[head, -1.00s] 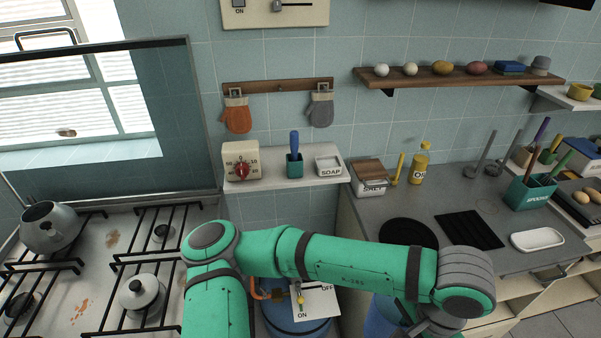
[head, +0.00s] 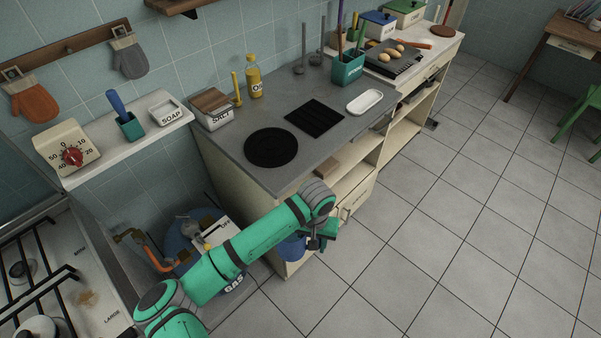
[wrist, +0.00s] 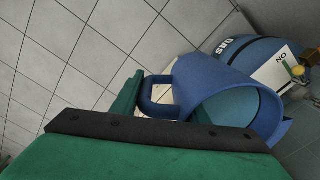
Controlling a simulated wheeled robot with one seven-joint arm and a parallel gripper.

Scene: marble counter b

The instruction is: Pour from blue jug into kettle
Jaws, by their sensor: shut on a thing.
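The blue jug (head: 292,247) hangs from my gripper (head: 324,237), in front of the counter's left end, and is partly hidden by my arm. In the wrist view, the jug (wrist: 207,85) shows its wide mouth, and my gripper (wrist: 138,95) is shut on its handle. I cannot tell whether the teal area inside the mouth is liquid or the inner wall. The kettle is in neither view now; the earlier head frame shows it on the stove's left side.
A stove (head: 95,300) is at the lower left. A blue gas cylinder (head: 185,243) stands between stove and counter, beside my arm. The grey counter (head: 232,150) holds a salt box (head: 212,112), oil bottle (head: 254,77) and white dish (head: 364,102).

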